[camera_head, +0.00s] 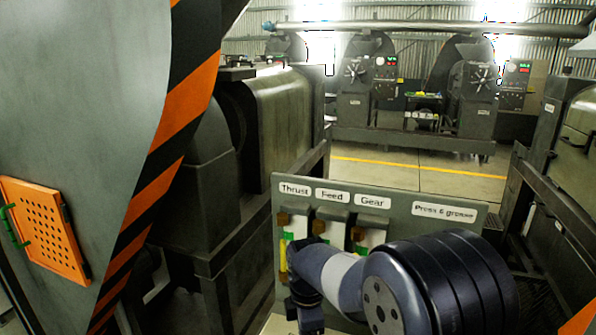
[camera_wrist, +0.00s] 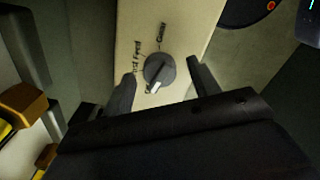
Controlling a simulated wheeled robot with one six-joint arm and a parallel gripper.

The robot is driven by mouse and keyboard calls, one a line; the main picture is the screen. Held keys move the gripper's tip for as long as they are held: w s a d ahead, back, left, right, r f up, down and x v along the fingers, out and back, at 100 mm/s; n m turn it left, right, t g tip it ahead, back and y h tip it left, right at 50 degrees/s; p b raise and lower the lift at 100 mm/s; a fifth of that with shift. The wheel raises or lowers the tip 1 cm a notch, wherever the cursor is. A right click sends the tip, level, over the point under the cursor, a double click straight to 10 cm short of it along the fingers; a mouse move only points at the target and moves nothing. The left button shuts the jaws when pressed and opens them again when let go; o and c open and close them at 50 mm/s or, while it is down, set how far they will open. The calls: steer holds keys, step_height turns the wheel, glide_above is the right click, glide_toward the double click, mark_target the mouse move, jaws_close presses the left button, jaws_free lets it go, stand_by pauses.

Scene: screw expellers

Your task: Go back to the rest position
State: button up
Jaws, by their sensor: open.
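My gripper (camera_wrist: 162,84) is open in the wrist view, with a dark finger on each side of a round grey selector knob (camera_wrist: 159,71). Nothing shows as held, and I cannot tell whether either finger touches the knob. The knob has a pale pointer toward the lower left and sits on a beige panel (camera_wrist: 185,25) with small lettering, one word looking like "Gear". In the head view my arm reaches across the lower middle to a grey board (camera_head: 452,230) labelled "Thrust", "Feed", "Gear" and "Press 6 grease"; my fingers are hidden there.
Amber-and-green fittings (camera_head: 358,236) sit under the board's labels. A large grey machine with orange-black stripes (camera_head: 165,130) and an orange perforated guard (camera_head: 45,230) stands close at left. Dark frames (camera_head: 555,240) flank the right. Open floor (camera_head: 430,172) lies behind, before more machines (camera_head: 368,85).

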step_height(320, 180, up, 10)
steer(key=r, duration=0.1)
step_height(320, 180, down, 12)
steer(key=shift+r, duration=0.25)
steer(key=m, duration=0.5)
steer(key=shift+r+m, duration=0.1)
steer(key=shift+m, duration=0.2)
steer(key=m+b, duration=0.1)
steer(key=m, duration=1)
steer(key=shift+m+b, duration=0.4)
steer(key=m+b, duration=0.1)
steer(key=m, duration=0.5)
